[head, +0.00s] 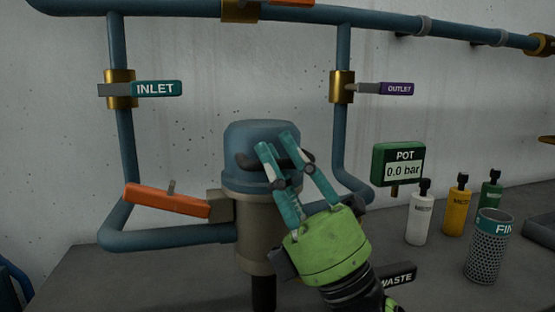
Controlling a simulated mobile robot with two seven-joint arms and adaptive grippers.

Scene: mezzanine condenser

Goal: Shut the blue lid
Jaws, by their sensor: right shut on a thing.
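The blue lid (258,132) is a domed cap with a dark handle (244,161) across its front. It sits upright over the grey-brown pot body (255,222); I cannot tell whether it is fully turned or locked. My right gripper (275,142), with a green body and teal fingers, reaches up from the lower right. Its fingers are at the dark handle in front of the lid and shut on it, hiding part of the handle and lid. My left gripper is not in view.
An orange lever (167,200) juts left of the pot. Blue pipes flank it, with INLET (157,89) and OUTLET (397,89) valve handles. A POT gauge (398,164) reads 0.0 bar. Several bottles and a perforated canister (484,255) stand right. A WASTE sign (398,278) is low.

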